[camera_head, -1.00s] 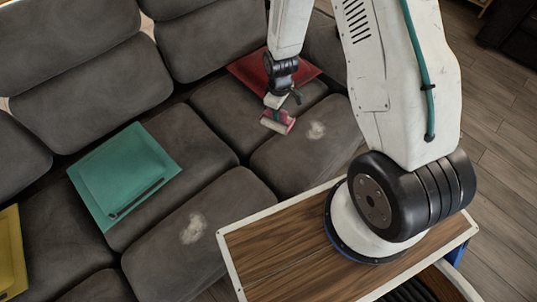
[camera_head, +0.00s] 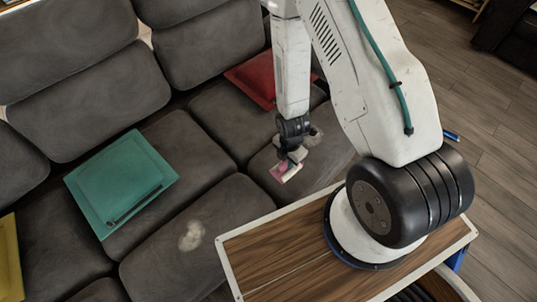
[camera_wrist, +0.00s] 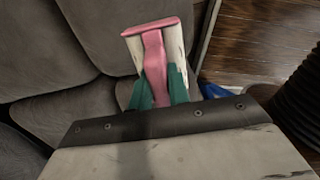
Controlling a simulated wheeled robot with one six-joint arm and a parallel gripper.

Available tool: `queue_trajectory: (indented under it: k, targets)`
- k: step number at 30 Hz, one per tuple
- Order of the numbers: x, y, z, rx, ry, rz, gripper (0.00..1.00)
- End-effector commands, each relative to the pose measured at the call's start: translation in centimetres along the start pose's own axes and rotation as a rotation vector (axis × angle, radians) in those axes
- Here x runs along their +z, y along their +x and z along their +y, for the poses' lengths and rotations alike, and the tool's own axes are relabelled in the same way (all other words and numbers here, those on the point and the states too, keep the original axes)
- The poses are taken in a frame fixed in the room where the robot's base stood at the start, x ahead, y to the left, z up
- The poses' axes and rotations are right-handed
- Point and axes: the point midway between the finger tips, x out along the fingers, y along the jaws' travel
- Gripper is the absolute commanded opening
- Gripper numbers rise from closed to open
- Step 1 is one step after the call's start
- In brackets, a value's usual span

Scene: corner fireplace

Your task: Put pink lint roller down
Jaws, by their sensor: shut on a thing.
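The pink lint roller (camera_head: 286,172) is in my gripper (camera_head: 289,158), over the front right seat cushion of the dark grey sofa (camera_head: 200,145). In the wrist view the lint roller (camera_wrist: 153,60) has a pink handle and a pale head with a pink edge. The green fingers of my gripper (camera_wrist: 158,88) close on the handle from both sides. I cannot tell whether the roller touches the cushion. A pale lint patch (camera_head: 312,137) lies on that cushion, partly behind my gripper.
Another pale patch (camera_head: 193,236) is on the front middle cushion. My wooden-topped base stands close to the sofa's front edge. Wooden floor (camera_head: 500,170) is at the right.

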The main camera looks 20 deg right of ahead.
Motion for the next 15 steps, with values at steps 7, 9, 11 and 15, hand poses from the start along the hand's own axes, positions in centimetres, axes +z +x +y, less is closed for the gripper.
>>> queue_trajectory:
  k: [7,9,11,15]
  targets:
    - [-0.8,0.6,6.1,0.002,0.0,0.0,0.0]
    - [-0.9,0.7,7.0,0.0,0.001,0.0,0.0]
    - [-0.9,0.7,7.6,0.0,0.002,0.0,0.0]
    - [-1.0,0.8,8.4,0.0,0.002,0.0,0.0]
